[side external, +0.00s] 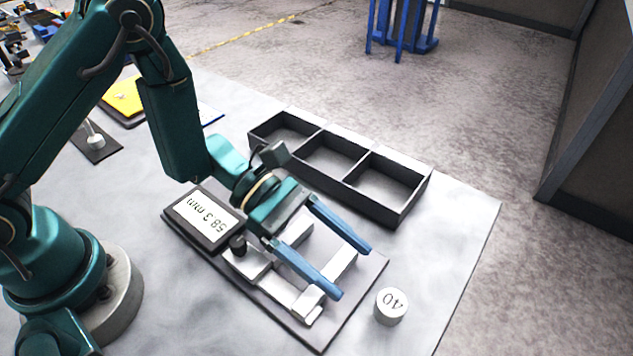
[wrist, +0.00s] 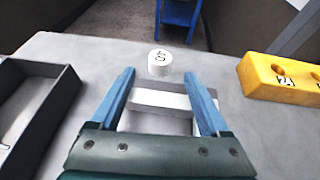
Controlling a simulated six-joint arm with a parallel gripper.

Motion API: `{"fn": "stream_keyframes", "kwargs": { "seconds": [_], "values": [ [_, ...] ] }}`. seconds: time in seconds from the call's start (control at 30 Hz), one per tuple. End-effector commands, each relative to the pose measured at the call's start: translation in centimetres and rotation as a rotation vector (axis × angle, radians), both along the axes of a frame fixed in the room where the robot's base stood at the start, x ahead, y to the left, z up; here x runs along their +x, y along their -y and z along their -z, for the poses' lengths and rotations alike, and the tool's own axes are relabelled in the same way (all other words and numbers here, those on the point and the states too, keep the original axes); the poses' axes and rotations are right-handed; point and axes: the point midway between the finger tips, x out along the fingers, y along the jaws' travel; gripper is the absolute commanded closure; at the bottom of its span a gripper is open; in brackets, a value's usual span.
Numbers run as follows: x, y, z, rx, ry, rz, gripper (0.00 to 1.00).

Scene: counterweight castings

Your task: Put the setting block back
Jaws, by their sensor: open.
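A short white round block marked "40" (side external: 391,306) stands upright on the table, just off the corner of the gauge plate; it looks like the setting block. It also shows in the wrist view (wrist: 159,62), beyond my fingertips. The gauge (side external: 205,218) has a dark plate with pale metal jaws and bars, and its display reads 58.3 mm. My gripper (side external: 354,272) is open above the gauge, with its two blue fingers spread. Nothing is held. In the wrist view a pale bar of the gauge (wrist: 160,100) shows between the fingers (wrist: 160,75), below them.
A dark tray with three empty compartments (side external: 345,183) lies behind the gauge. A yellow block with holes (wrist: 283,79) lies at the right in the wrist view. A dark pad with a small white piece (side external: 95,140) is at the left. The table right of the tray is clear.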

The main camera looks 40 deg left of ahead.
Motion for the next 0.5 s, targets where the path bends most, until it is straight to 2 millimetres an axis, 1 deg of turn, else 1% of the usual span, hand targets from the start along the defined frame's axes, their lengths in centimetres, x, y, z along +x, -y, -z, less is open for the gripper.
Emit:
{"fn": "stream_keyframes", "kwargs": {
  "seconds": [0.03, 0.2, 0.4, 0.5],
  "values": [
    [0.1, -0.9, -0.4, 0.000, 0.001, -0.008, 0.20],
    [-0.1, -3.0, -1.2, 0.000, 0.002, -0.005, 0.20],
    [-0.3, -4.3, -1.8, 0.001, 0.000, -0.002, 0.20],
    [-0.5, -4.4, -2.4, 0.003, 0.021, 0.021, 0.20]
  ]
}}
